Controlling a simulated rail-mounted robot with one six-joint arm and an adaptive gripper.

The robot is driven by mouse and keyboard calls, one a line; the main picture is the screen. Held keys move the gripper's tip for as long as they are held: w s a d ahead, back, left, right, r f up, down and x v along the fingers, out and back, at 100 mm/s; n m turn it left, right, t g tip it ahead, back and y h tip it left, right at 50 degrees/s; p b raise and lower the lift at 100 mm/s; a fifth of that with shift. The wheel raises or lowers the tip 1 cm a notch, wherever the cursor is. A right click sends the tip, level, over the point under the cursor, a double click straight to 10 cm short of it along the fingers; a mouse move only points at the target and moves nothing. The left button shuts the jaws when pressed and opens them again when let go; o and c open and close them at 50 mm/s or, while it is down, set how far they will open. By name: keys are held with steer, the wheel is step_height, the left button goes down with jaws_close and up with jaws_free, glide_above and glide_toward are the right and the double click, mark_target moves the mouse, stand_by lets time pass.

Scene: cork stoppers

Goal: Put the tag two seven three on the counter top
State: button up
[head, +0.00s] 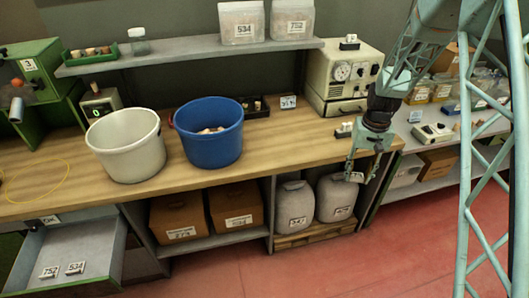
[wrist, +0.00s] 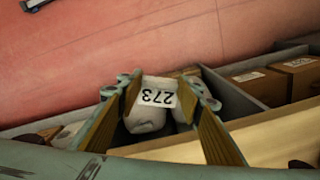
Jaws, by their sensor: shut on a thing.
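The tag two seven three (wrist: 157,97) is a small white plate with black digits, upside down in the wrist view. My gripper (wrist: 160,95) is shut on it, with one finger at each side. In the head view my gripper (head: 361,165) hangs at the right end of the counter, with the tag (head: 354,177) at its fingertips; its digits cannot be read there. The tag appears in front of the counter's front edge, over the view of the grey jugs. The wooden counter top (head: 285,142) also shows in the wrist view (wrist: 260,133).
A white bucket (head: 127,146) and a blue bucket (head: 208,133) stand on the counter. A drawer (head: 90,250) at lower left holds tags 752 and 534.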

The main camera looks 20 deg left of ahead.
steer(key=w+a+r+n, duration=0.1)
steer(key=w+a+r, duration=0.1)
steer(key=a, duration=1.1)
steer(key=w+a+r+n, duration=0.2)
steer(key=a+r, duration=0.1)
steer(key=a, duration=1)
steer(key=w+a+r+n+b, duration=0.1)
steer(key=w+a+r+n, duration=0.1)
steer(key=a, duration=1.1)
steer(key=shift+a+r, duration=0.2)
steer(key=shift+r, duration=0.2)
steer(key=shift+f+b, duration=0.35)
steer(key=shift+f, duration=2.8)
steer(key=shift+f, duration=1.85)
steer(key=shift+f, duration=0.15)
steer(key=o, duration=0.7)
